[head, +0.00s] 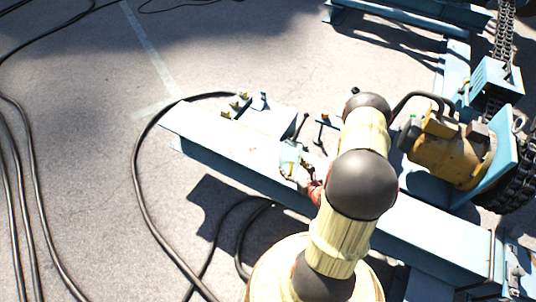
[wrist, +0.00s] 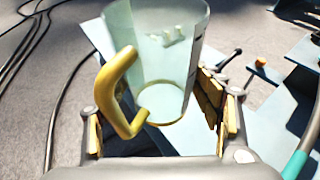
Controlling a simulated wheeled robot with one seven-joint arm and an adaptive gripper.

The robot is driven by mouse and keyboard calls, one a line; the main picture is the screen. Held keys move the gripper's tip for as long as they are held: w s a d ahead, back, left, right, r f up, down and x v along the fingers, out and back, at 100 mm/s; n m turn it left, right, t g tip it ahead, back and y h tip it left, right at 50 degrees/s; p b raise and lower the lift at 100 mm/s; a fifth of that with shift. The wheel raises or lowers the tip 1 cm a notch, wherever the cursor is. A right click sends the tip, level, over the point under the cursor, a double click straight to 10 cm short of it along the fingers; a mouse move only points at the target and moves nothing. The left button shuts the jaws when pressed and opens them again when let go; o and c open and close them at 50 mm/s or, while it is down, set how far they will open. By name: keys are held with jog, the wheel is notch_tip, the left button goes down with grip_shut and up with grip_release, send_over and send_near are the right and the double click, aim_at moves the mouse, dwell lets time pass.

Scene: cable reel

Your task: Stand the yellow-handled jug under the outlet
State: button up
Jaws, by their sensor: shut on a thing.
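The clear jug (wrist: 160,75) with its yellow handle (wrist: 117,95) fills the middle of the wrist view, between the two yellow-padded fingers of my gripper (wrist: 158,112). My gripper is shut on the jug, with the handle toward the left finger. In the head view the jug (head: 289,158) shows small and pale at the blue beam, with my gripper (head: 303,172) beside it, partly hidden by my arm. I cannot tell whether the jug's base touches the beam. I cannot pick out the outlet for certain.
The blue beam (head: 215,130) carries small yellow-marked blocks (head: 240,101), a dark lever (head: 301,127) and an orange-topped fitting (head: 323,119). A yellow motor (head: 450,150) stands at the right. Black cables (head: 140,190) lie on the ground; open pavement is at upper left.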

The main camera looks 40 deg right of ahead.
jog(key=shift+s+d+f+m+h, duration=0.25)
jog(key=shift+s+d, duration=0.15)
jog(key=shift+s, duration=0.15)
jog(key=shift+s+d+f+m+h, duration=0.15)
jog(key=shift+s+d+f+h, duration=0.15)
jog(key=shift+s, duration=0.2)
jog(key=shift+w+d+f+b, duration=1.25)
jog(key=shift+w+f, duration=0.65)
jog(key=shift+f, duration=0.25)
jog(key=shift+w+d+f+b, duration=1.15)
jog(key=shift+w+d+f, duration=0.15)
jog(key=shift+w+f, duration=0.75)
jog(key=shift+w+d+f+b, duration=1.25)
jog(key=shift+w+f, duration=0.55)
jog(key=shift+f, duration=0.4)
jog(key=shift+f, duration=0.15)
jog(key=o, duration=0.8)
jog(key=shift+f, duration=0.1)
jog(key=shift+c, duration=0.2)
jog(key=o, duration=0.5)
